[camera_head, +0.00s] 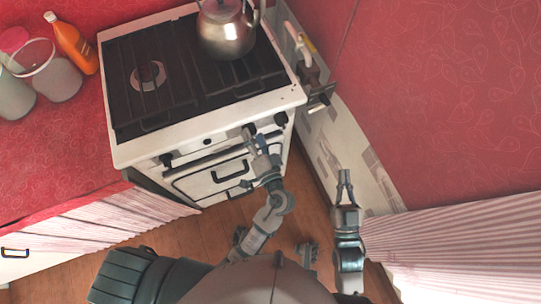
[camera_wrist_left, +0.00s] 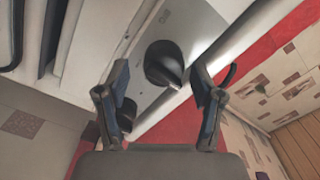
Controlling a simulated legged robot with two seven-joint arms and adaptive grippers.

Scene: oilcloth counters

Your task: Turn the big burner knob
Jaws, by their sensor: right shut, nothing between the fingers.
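The white stove (camera_head: 205,125) has several black knobs along its front panel. One knob (camera_head: 281,118) shows at the right end and another (camera_head: 166,160) toward the left end. My left gripper (camera_head: 262,138) is at the right part of this panel. In the left wrist view, my left gripper (camera_wrist_left: 160,88) is open, with a black knob (camera_wrist_left: 163,63) between and beyond its fingertips. No contact is visible. A second dark knob (camera_wrist_left: 127,115) is partly hidden by the left finger. Which knob is the big burner's cannot be told.
A metal kettle (camera_head: 226,32) stands on the right rear of the stove top. An orange bottle (camera_head: 72,42) and jars (camera_head: 55,80) stand on the red counter (camera_head: 55,150) at left. A tiled wall (camera_head: 345,145) is close on the stove's right. Wooden floor (camera_head: 185,235) lies in front.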

